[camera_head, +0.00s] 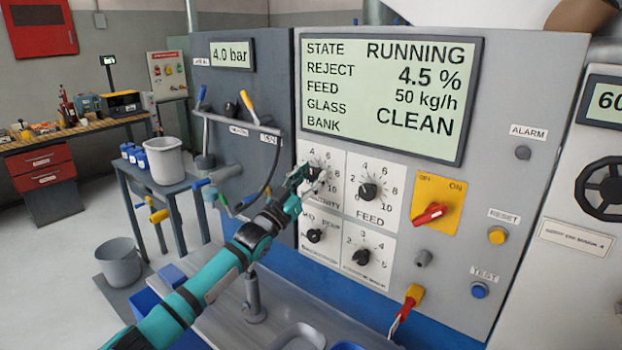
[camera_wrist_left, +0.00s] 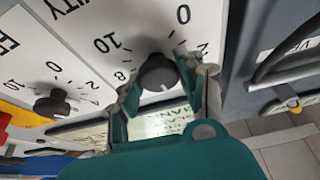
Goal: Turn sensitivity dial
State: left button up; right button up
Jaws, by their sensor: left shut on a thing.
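The sensitivity dial is a dark round knob (camera_wrist_left: 158,72) with a white pointer line, on a white scale plate (camera_head: 330,155) at the upper left of the dial group. In the head view my left gripper (camera_head: 311,182) covers the knob and part of its label. In the wrist view the two fingers of the left gripper (camera_wrist_left: 160,85) stand on either side of the knob, shut on it. The pointer line faces the palm side, between the fingers. My right gripper is not in view.
The feed dial (camera_head: 369,191) sits just right, with two smaller dials (camera_head: 315,236) (camera_head: 362,257) below. A red switch on a yellow plate (camera_head: 438,195) is further right. A display (camera_head: 391,96) above reads RUNNING. A hose (camera_head: 273,160) hangs close on the left.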

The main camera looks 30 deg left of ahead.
pick_arm(q)
jog(key=m+h+b, duration=0.1)
jog(key=m, duration=0.1)
jog(key=shift+f+m+h+b, duration=0.15)
jog(key=shift+m+h+b, duration=0.15)
jog(key=shift+m, duration=0.1)
jog(key=shift+m+g+h, duration=0.3)
jog(key=shift+m+h, duration=0.2)
jog(key=shift+m, duration=0.6)
jog(key=m+h, duration=0.1)
jog(key=m, duration=0.2)
jog(key=shift+g, duration=0.4)
jog(key=shift+m+g+h, duration=0.4)
jog(key=shift+m+h, duration=0.3)
jog(key=shift+m, duration=0.9)
jog(key=o, duration=1.1)
jog(key=shift+o, duration=0.2)
jog(key=shift+s, duration=0.1)
